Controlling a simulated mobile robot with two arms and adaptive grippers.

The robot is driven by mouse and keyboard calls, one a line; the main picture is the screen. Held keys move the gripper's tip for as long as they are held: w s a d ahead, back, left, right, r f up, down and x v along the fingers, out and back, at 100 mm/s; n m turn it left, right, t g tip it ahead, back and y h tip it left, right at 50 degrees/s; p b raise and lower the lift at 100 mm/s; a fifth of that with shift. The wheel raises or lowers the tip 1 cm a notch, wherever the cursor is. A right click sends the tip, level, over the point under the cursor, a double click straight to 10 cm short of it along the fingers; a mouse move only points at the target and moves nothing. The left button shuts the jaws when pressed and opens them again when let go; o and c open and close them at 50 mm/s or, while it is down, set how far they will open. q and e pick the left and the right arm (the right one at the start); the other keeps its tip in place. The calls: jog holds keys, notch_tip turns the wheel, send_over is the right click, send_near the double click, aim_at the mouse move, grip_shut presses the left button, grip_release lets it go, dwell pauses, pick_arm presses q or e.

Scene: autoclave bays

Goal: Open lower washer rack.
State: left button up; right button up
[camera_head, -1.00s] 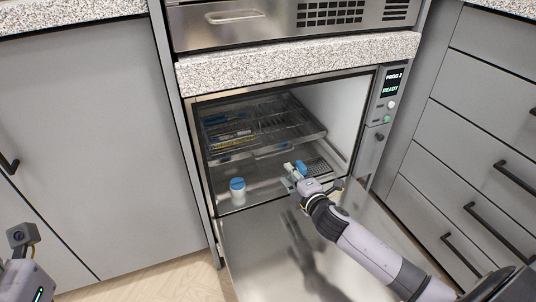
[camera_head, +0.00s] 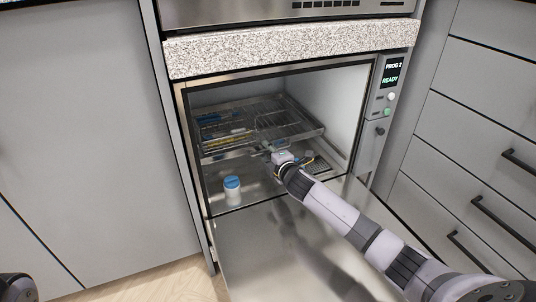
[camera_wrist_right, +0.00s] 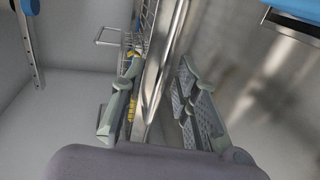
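The washer's drop-down door (camera_head: 290,250) is open. Inside, a wire rack (camera_head: 225,152) with a metal front rim holds blue and yellow items. It sits above a metal floor or lower tray (camera_head: 260,188); I cannot tell which. My right gripper (camera_head: 272,150) is at the rack's front edge. In the right wrist view its two fingers (camera_wrist_right: 160,95) are apart, on either side of the metal rim (camera_wrist_right: 166,60); firm contact is not clear. My left gripper is out of view; only a dark part of my left arm shows at the lower left.
A white bottle with a blue cap (camera_head: 232,187) stands at the left, below the rack. A small grid (camera_head: 322,167) lies at the right. Drawers (camera_head: 480,150) flank the right, a grey cabinet (camera_head: 90,130) the left.

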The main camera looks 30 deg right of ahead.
jog(key=shift+c, duration=0.3)
grip_shut()
dwell(0.6)
